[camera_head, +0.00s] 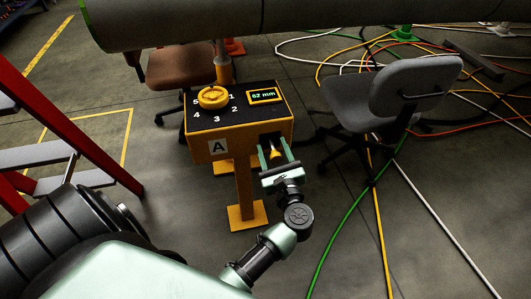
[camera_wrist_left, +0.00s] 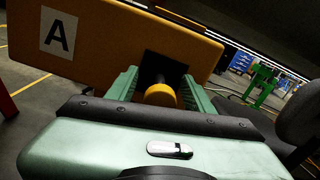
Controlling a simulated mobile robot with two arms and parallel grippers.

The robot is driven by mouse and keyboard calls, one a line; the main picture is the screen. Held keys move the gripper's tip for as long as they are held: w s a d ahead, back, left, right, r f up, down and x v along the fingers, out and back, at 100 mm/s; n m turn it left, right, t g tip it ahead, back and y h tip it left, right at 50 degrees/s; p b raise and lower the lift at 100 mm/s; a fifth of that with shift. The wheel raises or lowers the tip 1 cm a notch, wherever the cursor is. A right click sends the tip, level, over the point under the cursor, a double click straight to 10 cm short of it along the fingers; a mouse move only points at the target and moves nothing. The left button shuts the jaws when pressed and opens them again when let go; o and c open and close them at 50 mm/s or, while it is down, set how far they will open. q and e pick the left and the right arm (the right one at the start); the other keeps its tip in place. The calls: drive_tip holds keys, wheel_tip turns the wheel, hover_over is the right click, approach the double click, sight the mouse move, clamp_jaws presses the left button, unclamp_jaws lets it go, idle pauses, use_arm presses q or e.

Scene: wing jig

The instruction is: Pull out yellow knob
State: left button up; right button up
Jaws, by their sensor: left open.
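The yellow knob (camera_head: 275,154) sits on the front face of the yellow control box (camera_head: 240,139), at its right end, in front of a dark square recess. My left gripper (camera_head: 278,155) is open, with one finger on each side of the knob. In the left wrist view the knob (camera_wrist_left: 161,95) shows between the two green fingers (camera_wrist_left: 160,92). Small gaps seem to show beside it, and I cannot tell whether a finger touches it. My right gripper is in neither view.
The box top has a yellow dial (camera_head: 213,97) with numbers and a display (camera_head: 264,96) reading 62 mm. A grey chair (camera_head: 405,90) stands close on the right, a brown chair (camera_head: 180,65) behind. A red-railed stair (camera_head: 60,120) is at left. Cables (camera_head: 379,235) cross the floor at right.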

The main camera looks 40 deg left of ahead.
sight(276, 159)
use_arm(q)
drive_tip(key=v, duration=0.7)
drive_tip(key=shift+s+d+f, duration=0.15)
drive_tip(key=shift+s+d, duration=0.1)
drive_tip(key=shift+d, duration=0.05)
drive_tip(key=d+f+m+t+h+p, duration=0.2)
drive_tip(key=d+f+m+h+p, duration=0.35)
drive_tip(key=m, duration=0.85)
drive_tip(key=d+f+m+t+h+p, duration=0.2)
drive_tip(key=d+f+m+h+p, duration=0.3)
drive_tip(key=m, duration=0.8)
drive_tip(key=s+f+m+g+h+p, duration=0.2)
drive_tip(key=s+f+m+g+p, duration=0.2)
drive_tip(key=s+m, duration=0.4)
drive_tip(key=s+f+m+g+h+p, duration=0.3)
drive_tip(key=s+f+m+g+p, duration=0.2)
drive_tip(key=s, duration=0.8)
drive_tip(key=shift+a+f+m+p, duration=0.2)
drive_tip(key=shift+f+m+p, duration=0.35)
drive_tip(key=shift+f+m, duration=1.5)
drive_tip(key=shift+f+n, duration=0.3)
drive_tip(key=shift+n, duration=0.05)
